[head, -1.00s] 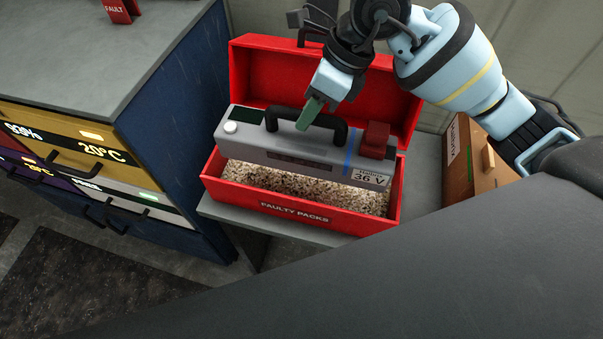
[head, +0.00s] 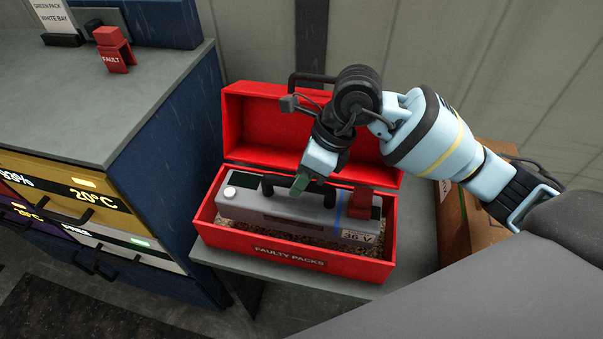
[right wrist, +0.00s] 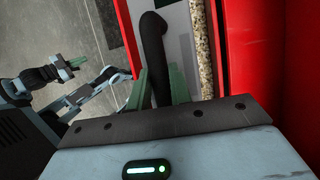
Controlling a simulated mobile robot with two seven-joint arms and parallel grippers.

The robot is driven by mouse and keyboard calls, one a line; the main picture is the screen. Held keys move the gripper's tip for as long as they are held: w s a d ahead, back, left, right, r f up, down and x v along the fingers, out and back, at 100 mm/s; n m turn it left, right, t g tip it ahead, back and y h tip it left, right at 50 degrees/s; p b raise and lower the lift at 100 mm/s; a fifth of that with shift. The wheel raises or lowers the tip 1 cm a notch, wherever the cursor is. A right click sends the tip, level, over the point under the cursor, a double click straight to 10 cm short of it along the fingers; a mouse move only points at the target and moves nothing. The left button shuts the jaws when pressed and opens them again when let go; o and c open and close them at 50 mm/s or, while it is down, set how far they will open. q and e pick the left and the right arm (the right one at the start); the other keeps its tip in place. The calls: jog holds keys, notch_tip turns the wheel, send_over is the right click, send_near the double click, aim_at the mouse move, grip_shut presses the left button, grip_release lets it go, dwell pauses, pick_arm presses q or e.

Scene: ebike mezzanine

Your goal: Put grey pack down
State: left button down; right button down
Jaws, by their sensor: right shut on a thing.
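The grey pack (head: 275,213) has a black handle, a red tag at its right end and a blue stripe. It sits low and level inside the open red box (head: 240,242) labelled FAULTY PACKS, above or on the speckled filling; contact underneath is hidden. My right gripper (head: 301,184) is shut on the pack's handle from above. In the right wrist view the black handle (right wrist: 154,50) lies between the green fingers (right wrist: 157,90). My left gripper (right wrist: 74,67) shows small at the left of that view, away from the box; its opening is unclear.
The box stands on a grey shelf (head: 325,291), its lid open at the back. A blue cabinet with drawers (head: 172,190) is close on the left, with a red FAULTY tag (head: 116,52) on top. A brown wooden case (head: 457,225) stands right of the box.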

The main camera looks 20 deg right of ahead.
aim_at(301, 198)
jog(key=shift+w+f, duration=0.1)
jog(key=shift+f, duration=1.5)
jog(key=c, duration=1.6)
grip_release()
jog(key=shift+f, duration=0.25)
jog(key=o, duration=0.3)
jog(key=shift+s, duration=0.2)
jog(key=v, duration=1.2)
jog(key=shift+r, duration=0.1)
